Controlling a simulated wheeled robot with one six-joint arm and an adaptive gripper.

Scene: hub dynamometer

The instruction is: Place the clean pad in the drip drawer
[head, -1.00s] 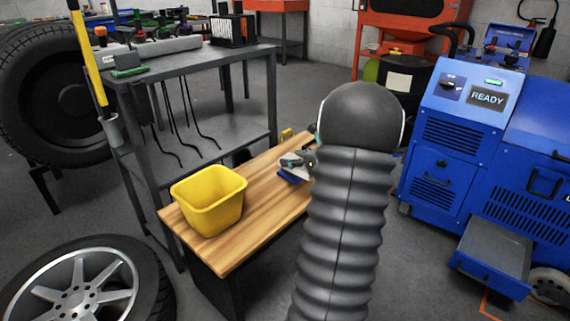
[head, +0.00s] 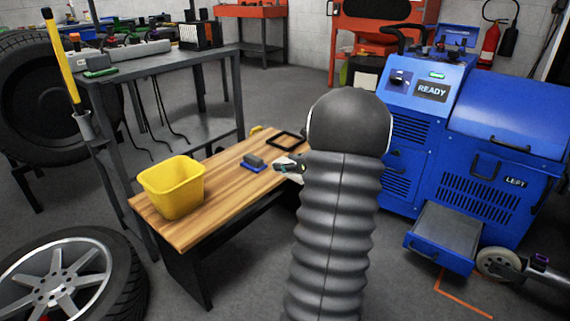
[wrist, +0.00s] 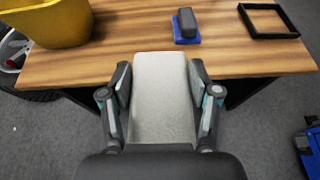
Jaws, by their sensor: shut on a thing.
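My gripper (wrist: 162,112) is shut on a pale grey rectangular pad (wrist: 163,85), gripped by its two long sides. In the wrist view the pad is held out in front of the wooden bench's near edge. In the head view my gripper (head: 289,165) shows at the bench's right side, mostly hidden behind my arm. The drip drawer (head: 446,232) is a grey tray with a blue front, pulled out low on the blue machine (head: 420,100) at the right. Its visible floor looks bare. My gripper is to the left of it and apart from it.
On the wooden bench (head: 215,212) are a yellow bin (head: 172,188), a blue-based block (head: 253,162) and a black open frame (head: 286,139). A grey caster wheel (head: 497,263) sits right of the drawer. Floor between bench and machine looks clear.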

